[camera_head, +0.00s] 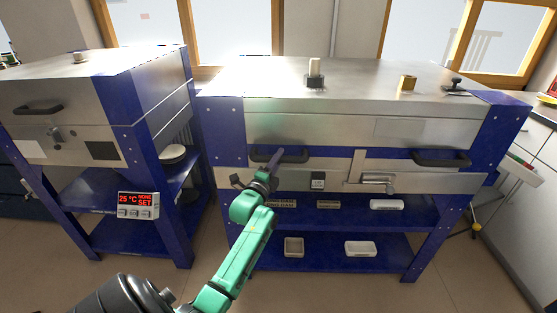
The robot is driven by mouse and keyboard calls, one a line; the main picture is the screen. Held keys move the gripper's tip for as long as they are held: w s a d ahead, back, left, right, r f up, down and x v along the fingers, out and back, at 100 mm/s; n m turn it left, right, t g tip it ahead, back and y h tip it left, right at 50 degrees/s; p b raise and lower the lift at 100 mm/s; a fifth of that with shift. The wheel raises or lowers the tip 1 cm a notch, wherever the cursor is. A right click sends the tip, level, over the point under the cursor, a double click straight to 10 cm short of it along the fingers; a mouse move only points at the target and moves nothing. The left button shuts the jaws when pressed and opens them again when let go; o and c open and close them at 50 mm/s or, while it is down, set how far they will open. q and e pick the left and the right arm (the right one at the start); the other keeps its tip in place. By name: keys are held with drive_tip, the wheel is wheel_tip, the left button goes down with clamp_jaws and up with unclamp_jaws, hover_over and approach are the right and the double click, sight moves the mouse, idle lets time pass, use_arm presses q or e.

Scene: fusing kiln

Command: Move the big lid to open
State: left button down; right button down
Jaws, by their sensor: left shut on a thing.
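The gripper covers part of the handle's left end. My right gripper is out of view.
A smaller kiln (62,94) with its own lid handle stands at the left, with a red-lit controller (138,205) on its front. Blue shelves under the big kiln hold trays (361,248). A white cabinet (510,210) is at the right. Floor is clear in front.

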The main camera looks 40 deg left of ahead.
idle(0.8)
use_arm(q)
drive_tip(key=shift+n+g, duration=0.3)
drive_tip(key=shift+g, duration=0.3)
drive_tip(key=r+p, duration=0.5)
drive_tip(key=r, duration=0.1)
drive_tip(key=w+a+r+p, duration=0.1)
drive_tip(key=r+p, duration=0.9)
drive_tip(key=r, duration=0.1)
drive_tip(key=shift+w+a+r, duration=0.15)
drive_tip(key=shift+w+r, duration=0.15)
wheel_tip(320, 180, up, 18)
drive_tip(key=p, duration=0.8)
hover_over(283, 100)
drive_tip(key=w+a, duration=0.3)
drive_tip(key=a, duration=0.1)
drive_tip(key=shift+d+r, duration=0.1)
drive_tip(key=shift+r, duration=0.05)
drive_tip(key=c, duration=0.7)
unclamp_jaws()
drive_tip(key=shift+o, duration=0.5)
